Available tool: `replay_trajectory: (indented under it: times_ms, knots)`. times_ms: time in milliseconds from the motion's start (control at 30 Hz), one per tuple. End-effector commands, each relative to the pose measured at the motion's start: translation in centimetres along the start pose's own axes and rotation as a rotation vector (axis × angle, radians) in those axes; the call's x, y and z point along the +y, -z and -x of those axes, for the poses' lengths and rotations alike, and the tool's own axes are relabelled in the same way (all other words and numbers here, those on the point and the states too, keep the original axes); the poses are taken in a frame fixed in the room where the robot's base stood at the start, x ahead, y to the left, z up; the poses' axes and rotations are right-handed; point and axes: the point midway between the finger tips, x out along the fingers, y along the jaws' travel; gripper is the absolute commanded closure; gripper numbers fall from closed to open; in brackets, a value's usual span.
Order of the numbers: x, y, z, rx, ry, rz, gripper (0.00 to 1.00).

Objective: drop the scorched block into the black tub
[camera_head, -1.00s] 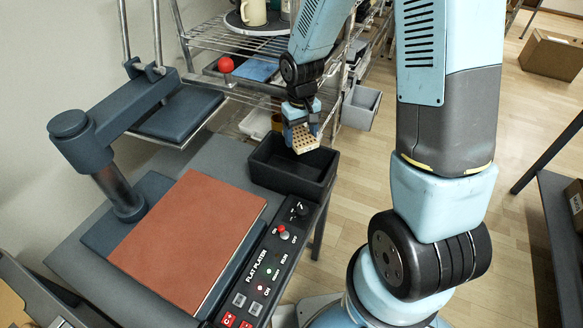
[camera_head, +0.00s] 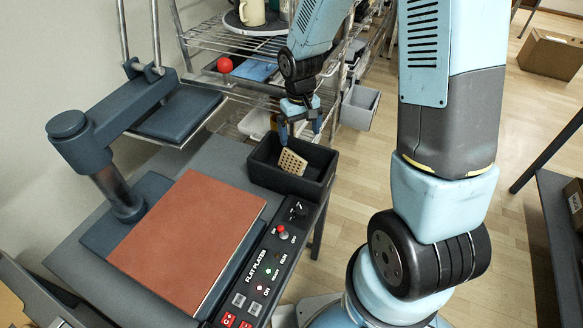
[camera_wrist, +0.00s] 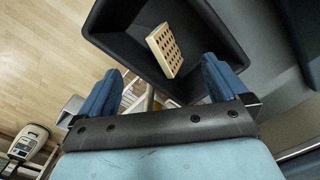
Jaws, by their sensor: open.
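The scorched block (camera_head: 291,162) is a pale tan block with rows of dark dots. It is inside the black tub (camera_head: 322,185), tilted, within the tub's walls; I cannot tell whether it touches the floor of the tub. In the wrist view the block (camera_wrist: 165,50) shows against the dark inside of the tub (camera_wrist: 112,28). My gripper (camera_head: 300,136) is above the far side of the tub, with its blue fingers spread apart and nothing between them. The wrist view shows the open fingers (camera_wrist: 160,84) with the block beyond them, apart from both.
The press platen (camera_head: 190,238) with its brown top lies left of the tub, beside a control panel (camera_head: 262,275). The press arm (camera_head: 125,120) stands behind it. A wire shelf (camera_head: 215,42) is behind the tub, with a grey bin (camera_head: 360,106) on its side.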

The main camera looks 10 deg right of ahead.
Motion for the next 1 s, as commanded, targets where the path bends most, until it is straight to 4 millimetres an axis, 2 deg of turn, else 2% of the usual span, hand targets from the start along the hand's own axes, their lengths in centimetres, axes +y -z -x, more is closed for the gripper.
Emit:
replay_trajectory:
  times_ms: [600,800,1000]
  knots:
    - [0.1,0.2,10.6,0.003,-0.001,0.001,0.0]
    - [0.1,0.2,12.2,0.002,0.0,0.0,0.0]
    - [0.1,0.2,12.5,0.0,0.0,0.001,0.0]
